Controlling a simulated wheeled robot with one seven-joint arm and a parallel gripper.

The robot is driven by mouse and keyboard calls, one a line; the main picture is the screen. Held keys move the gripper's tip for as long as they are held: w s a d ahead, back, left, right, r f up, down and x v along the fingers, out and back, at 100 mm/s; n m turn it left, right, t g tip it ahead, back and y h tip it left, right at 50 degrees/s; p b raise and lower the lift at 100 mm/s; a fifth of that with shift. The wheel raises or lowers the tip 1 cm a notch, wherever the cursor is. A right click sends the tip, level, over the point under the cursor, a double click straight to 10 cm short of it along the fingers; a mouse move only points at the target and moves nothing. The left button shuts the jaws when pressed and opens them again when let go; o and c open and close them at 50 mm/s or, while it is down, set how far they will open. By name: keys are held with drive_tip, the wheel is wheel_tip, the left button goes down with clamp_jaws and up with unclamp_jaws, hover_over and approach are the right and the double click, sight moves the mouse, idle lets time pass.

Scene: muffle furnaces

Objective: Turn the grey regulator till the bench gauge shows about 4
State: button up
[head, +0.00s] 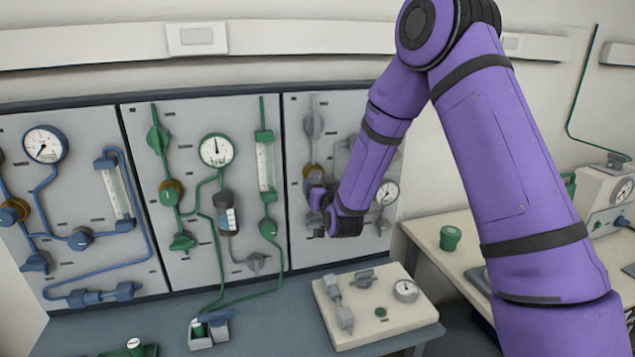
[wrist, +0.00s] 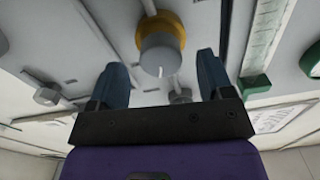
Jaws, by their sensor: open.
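The grey regulator (wrist: 160,54) is a round grey knob with a white mark and a yellow collar, straight ahead in the wrist view. In the head view its yellow collar (head: 310,171) shows on the right wall panel, partly covered by my arm. My gripper (wrist: 160,72) is open and empty. Its two dark fingers appear on either side of the knob, with visible gaps; I cannot tell how far the tips are from it. The bench gauge (head: 406,289) is a small white dial on the cream block; its reading is too small to tell.
Another small gauge (head: 387,192) is on the right panel beside my arm. The green panel has a gauge (head: 216,150) and a flow tube (head: 265,165). The blue panel (head: 75,220) is at far left. The cream block (head: 375,325) stands on the bench below my arm.

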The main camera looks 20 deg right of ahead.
sight(318, 182)
drive_tip(key=shift+w, duration=1.65)
drive_tip(key=c, duration=0.9)
drive_tip(key=shift+m, duration=1.9)
drive_tip(key=shift+c, duration=0.2)
drive_tip(key=o, duration=0.9)
drive_tip(key=shift+o, duration=0.2)
drive_tip(key=s, duration=1)
drive_tip(key=shift+s, duration=0.4)
